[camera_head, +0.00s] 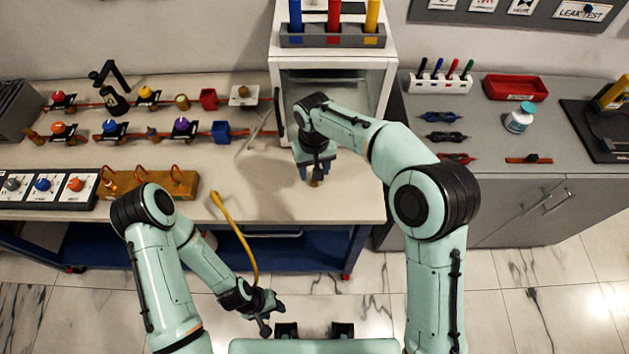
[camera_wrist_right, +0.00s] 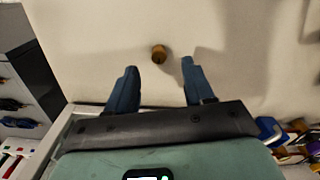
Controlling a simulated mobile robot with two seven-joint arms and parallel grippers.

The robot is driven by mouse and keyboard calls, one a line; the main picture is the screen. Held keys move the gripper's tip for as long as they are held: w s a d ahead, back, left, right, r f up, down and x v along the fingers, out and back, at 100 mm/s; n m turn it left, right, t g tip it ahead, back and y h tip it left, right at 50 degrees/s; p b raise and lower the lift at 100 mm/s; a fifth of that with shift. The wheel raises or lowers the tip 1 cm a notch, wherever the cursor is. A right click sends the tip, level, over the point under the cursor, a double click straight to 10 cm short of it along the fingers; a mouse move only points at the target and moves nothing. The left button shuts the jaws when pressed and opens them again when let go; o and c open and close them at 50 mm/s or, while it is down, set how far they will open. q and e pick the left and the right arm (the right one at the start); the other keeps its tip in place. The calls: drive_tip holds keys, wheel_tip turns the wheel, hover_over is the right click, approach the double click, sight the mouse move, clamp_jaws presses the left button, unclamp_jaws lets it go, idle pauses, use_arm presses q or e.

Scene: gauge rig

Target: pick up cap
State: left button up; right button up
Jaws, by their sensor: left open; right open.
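A small brass-brown cap (camera_wrist_right: 158,53) stands on the pale bench top. In the right wrist view it sits between and slightly beyond the two blue fingertips of my right gripper (camera_wrist_right: 155,75), apart from both. In the head view the right gripper (camera_head: 316,170) points down at the bench, and the cap (camera_head: 314,182) shows only as a small brown spot at its fingertips. My right gripper is open and empty. My left gripper (camera_head: 264,318) is open, low in front of the bench and away from the cap.
A white cabinet (camera_head: 390,70) stands just behind the right gripper. Valves and pipe fittings (camera_head: 110,128) cover the bench to the left, with a brass manifold (camera_head: 150,185) in front. A yellow hose (camera_head: 236,232) hangs over the front edge near my left wrist. A grey counter (camera_head: 480,155) stands right.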

sight(314, 182)
drive_tip(key=f, duration=0.4)
drive_tip(key=shift+w+d+f, duration=0.1)
drive_tip(key=shift+w+f, duration=0.1)
drive_tip(key=shift+f, duration=0.2)
clamp_jaws()
drive_tip(key=shift+r, duration=0.15)
